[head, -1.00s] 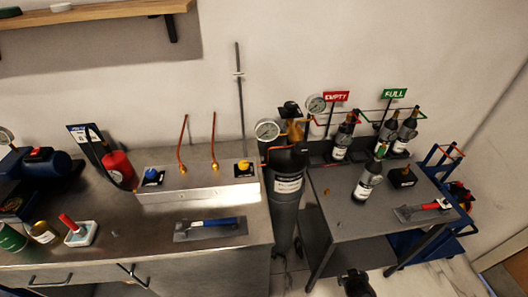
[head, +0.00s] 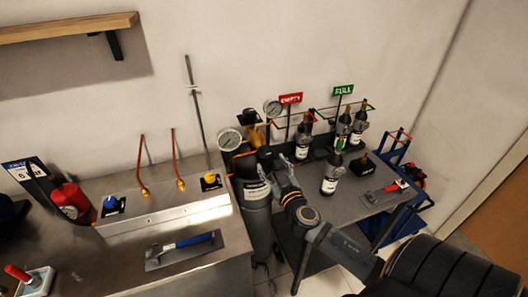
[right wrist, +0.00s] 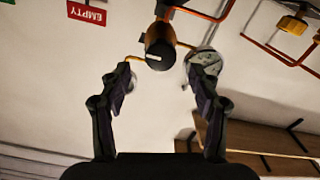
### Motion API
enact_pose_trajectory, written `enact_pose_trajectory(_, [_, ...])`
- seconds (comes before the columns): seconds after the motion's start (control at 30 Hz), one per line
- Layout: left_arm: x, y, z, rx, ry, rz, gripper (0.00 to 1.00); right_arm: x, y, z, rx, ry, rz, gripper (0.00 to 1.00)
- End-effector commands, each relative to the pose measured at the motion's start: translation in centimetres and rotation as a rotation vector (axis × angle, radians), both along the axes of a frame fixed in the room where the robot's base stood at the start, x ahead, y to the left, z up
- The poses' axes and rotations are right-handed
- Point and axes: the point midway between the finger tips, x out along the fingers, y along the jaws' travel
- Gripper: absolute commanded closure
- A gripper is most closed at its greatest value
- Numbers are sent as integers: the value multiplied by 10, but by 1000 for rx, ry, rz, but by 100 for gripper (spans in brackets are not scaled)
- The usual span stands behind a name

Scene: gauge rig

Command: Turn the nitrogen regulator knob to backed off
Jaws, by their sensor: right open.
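The nitrogen regulator is a brass body (head: 257,133) on top of a dark grey cylinder (head: 258,215), with a black knob (head: 249,115) on it. In the right wrist view the knob (right wrist: 159,54) faces me, round and black with a white pointer mark. My right gripper (head: 275,168) is in front of the cylinder's upper part, below the knob in the head view. In the right wrist view the right gripper (right wrist: 161,75) is open and empty, its fingers to either side of the knob and apart from it. My left gripper is out of view.
Round gauges (head: 230,139) and copper pipes flank the regulator. A metal bench (head: 200,262) stands left, a side table (head: 350,208) with several dark bottles right. A red EMPTY sign (head: 291,98) and a green FULL sign (head: 343,90) stand behind.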

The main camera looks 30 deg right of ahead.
Motion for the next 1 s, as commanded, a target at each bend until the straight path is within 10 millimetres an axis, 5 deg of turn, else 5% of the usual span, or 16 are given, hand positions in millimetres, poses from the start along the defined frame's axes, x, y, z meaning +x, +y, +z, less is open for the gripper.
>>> enact_pose_trajectory(0.3, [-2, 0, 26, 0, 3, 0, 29, 57, -14, 3, 2, 0, -2, 37])
enact_pose_trajectory(0.67, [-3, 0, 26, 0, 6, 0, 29, 65, -15, 0, 0, 1, 0, 37])
enact_pose_trajectory(1.0, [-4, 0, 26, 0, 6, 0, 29, 65, -15, 0, 0, 1, 0, 81])
